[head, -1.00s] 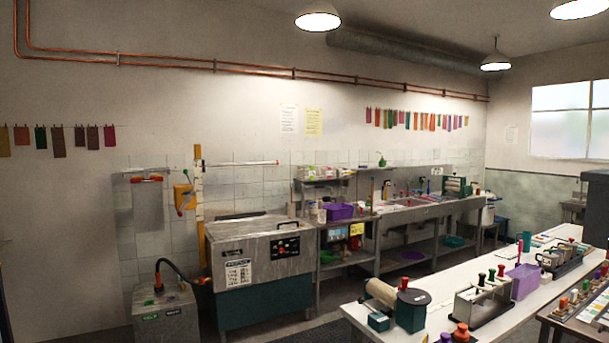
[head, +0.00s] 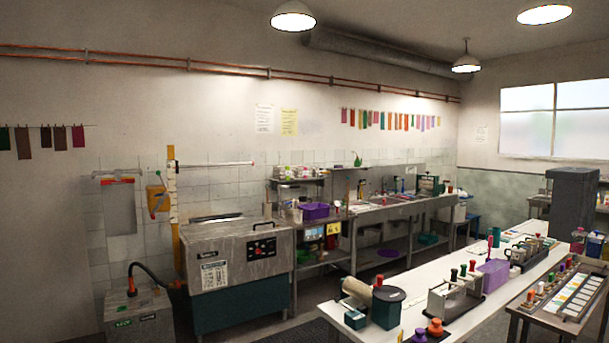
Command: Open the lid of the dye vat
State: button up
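The dye vat (head: 238,265) stands against the back wall, left of centre in the head view. It is a grey metal box on a dark green base, with a dark control panel and a white label on its front. Its flat grey lid (head: 215,228) lies down on top, with a dark handle (head: 265,224) at the front right edge. My gripper does not show in the head view.
A grey box with a black hose (head: 138,318) stands left of the vat. A steel bench (head: 375,207) runs along the wall to the right. A long white table (head: 408,290) fills the right foreground. Dark floor lies between the vat and this table.

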aim_at(199, 230)
jog(key=u, duration=0.15)
jog(key=i, duration=1.95)
jog(key=u, duration=0.5)
jog(key=i, duration=2.1)
jog(key=u, duration=0.35)
jog(key=i, duration=1.5)
jog(key=u, duration=0.05)
